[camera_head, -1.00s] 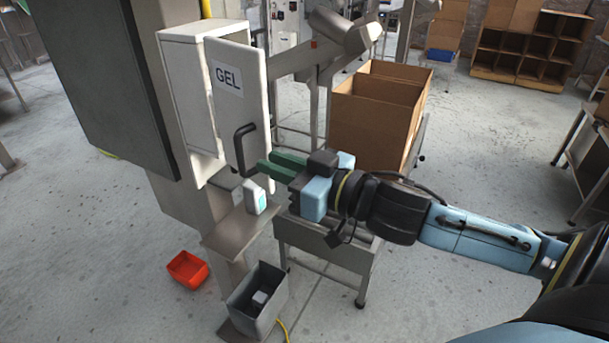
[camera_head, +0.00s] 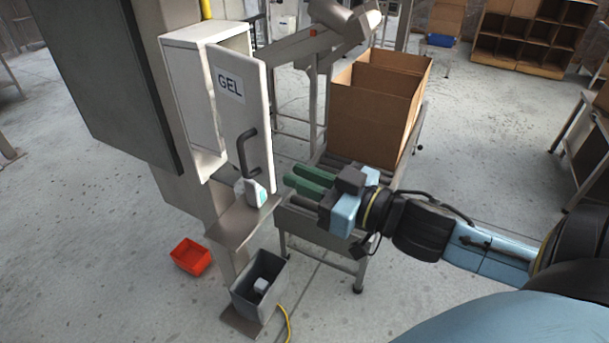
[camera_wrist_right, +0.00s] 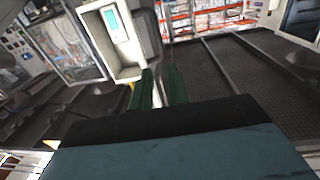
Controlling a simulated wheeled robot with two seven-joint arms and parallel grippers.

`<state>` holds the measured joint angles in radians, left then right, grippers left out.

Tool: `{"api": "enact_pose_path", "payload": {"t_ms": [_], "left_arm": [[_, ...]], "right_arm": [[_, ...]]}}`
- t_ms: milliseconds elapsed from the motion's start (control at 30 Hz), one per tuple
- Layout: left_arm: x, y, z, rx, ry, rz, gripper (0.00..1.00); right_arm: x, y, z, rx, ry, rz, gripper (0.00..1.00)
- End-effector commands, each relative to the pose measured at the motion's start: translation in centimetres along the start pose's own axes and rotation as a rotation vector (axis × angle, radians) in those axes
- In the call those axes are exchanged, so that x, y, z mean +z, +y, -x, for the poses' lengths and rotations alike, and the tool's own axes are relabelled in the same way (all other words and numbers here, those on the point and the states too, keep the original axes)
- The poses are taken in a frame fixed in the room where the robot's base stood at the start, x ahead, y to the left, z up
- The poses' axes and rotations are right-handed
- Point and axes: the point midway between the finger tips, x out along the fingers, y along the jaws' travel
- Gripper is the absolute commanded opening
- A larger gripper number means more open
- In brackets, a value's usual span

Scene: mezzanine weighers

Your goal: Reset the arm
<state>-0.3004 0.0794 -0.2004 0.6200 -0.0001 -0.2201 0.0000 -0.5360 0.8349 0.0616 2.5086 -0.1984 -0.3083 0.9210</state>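My right gripper (camera_head: 296,181) has green fingers that stand a little apart with nothing between them. It is to the right of the open cabinet door (camera_head: 227,120), clear of the black door handle (camera_head: 246,150). The two green fingers also show in the right wrist view (camera_wrist_right: 160,88), with a gap between them. The door is marked GEL and hangs from a white cabinet (camera_head: 188,95). A white bottle (camera_head: 250,192) with a teal label stands on a small metal shelf (camera_head: 232,227) below the door. My left gripper is not in view.
A roller conveyor (camera_head: 305,222) runs below my right gripper and carries an open cardboard box (camera_head: 365,130). A grey bin (camera_head: 248,292) and a red bin (camera_head: 190,257) stand low at the left.

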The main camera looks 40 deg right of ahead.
Motion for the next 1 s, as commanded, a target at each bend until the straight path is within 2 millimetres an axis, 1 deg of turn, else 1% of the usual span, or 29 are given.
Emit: {"api": "enact_pose_path", "payload": {"t_ms": [267,333,367,467,567,600,667,700,767,800,867,900,967,1000], "left_arm": [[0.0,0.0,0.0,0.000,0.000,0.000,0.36],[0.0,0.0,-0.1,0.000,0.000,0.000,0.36],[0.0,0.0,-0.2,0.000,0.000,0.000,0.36],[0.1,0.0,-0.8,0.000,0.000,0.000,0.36],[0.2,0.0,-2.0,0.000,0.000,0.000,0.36],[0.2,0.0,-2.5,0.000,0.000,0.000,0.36],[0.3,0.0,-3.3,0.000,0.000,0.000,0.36],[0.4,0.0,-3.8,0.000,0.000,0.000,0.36],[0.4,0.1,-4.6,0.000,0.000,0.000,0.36],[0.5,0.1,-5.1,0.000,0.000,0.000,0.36],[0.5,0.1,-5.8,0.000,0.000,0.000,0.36],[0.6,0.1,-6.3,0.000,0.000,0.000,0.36],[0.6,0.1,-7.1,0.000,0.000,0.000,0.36],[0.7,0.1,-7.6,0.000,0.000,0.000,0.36]], "right_arm": [[0.0,0.0,0.0,0.000,0.000,0.000,0.17],[0.2,0.1,-0.1,0.004,-0.003,0.000,0.17],[0.6,0.4,-0.1,0.009,-0.007,0.000,0.17],[3.4,2.0,-0.4,0.051,-0.041,0.004,0.17],[8.8,4.8,-0.6,0.124,-0.111,0.006,0.17],[11.4,6.1,-0.6,0.158,-0.147,0.007,0.17],[15.8,7.9,-0.3,0.209,-0.206,0.010,0.17],[18.8,9.0,0.1,0.239,-0.248,0.010,0.17],[23.1,10.3,0.8,0.280,-0.313,0.010,0.17],[26.1,11.0,1.4,0.304,-0.356,0.008,0.17],[30.5,11.7,2.4,0.335,-0.423,0.005,0.17],[33.5,12.1,3.2,0.354,-0.469,0.002,0.17],[37.9,12.3,4.6,0.377,-0.540,-0.003,0.17],[40.8,12.2,5.6,0.389,-0.588,-0.007,0.17]]}}
